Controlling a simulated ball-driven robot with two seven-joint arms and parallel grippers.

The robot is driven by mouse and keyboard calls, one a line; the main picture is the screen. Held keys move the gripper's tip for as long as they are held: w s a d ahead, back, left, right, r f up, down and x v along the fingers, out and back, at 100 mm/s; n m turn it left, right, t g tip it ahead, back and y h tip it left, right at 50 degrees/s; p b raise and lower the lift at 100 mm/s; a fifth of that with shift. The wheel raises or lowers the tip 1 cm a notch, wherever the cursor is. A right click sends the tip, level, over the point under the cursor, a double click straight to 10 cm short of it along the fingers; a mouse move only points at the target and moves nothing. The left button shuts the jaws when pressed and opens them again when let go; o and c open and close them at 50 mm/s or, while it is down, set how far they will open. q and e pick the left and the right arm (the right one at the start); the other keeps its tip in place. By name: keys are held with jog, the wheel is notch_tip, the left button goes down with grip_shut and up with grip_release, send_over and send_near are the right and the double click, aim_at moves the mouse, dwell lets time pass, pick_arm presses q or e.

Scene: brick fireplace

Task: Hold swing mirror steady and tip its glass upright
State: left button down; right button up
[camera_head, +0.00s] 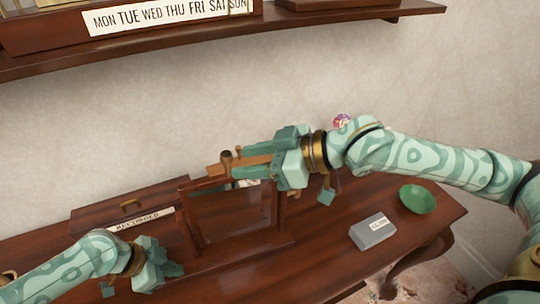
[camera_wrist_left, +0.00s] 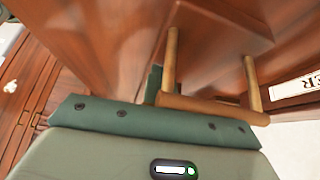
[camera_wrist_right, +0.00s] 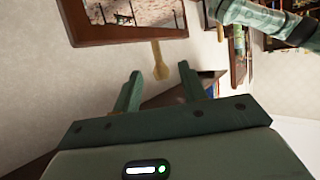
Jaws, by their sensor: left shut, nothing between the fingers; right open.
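The swing mirror stands on the dark table, its wooden frame and glass (camera_head: 230,212) in the middle of the head view. The exact tilt of the glass is hard to tell. My right gripper (camera_head: 242,165) is open at the top of the mirror and hides part of it. In the right wrist view a light wooden knob (camera_wrist_right: 160,65) below the glass frame (camera_wrist_right: 128,35) shows between the open fingers, apart from both. My left gripper (camera_head: 172,270) is shut and empty at the mirror's lower left. In the left wrist view a light bar handle (camera_wrist_left: 212,108) crosses its fingers; contact is unclear.
A grey labelled block (camera_head: 372,232) and a green faceted dish (camera_head: 417,198) sit on the table's right. A shelf (camera_head: 300,28) runs along the wall above. The table between mirror and block is clear.

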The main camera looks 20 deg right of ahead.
pick_arm(q)
jog(key=shift+s+f, duration=0.1)
jog(key=shift+f, duration=0.05)
pick_arm(e)
jog(key=shift+v, duration=2.3)
pick_arm(q)
jog(key=shift+r+p, duration=0.4)
jog(key=shift+r, duration=0.15)
notch_tip(320, 180, up, 5)
jog(key=p, duration=0.4)
jog(key=shift+r, duration=0.1)
pick_arm(e)
jog(key=r, duration=0.5)
jog(key=shift+s+r, duration=0.3)
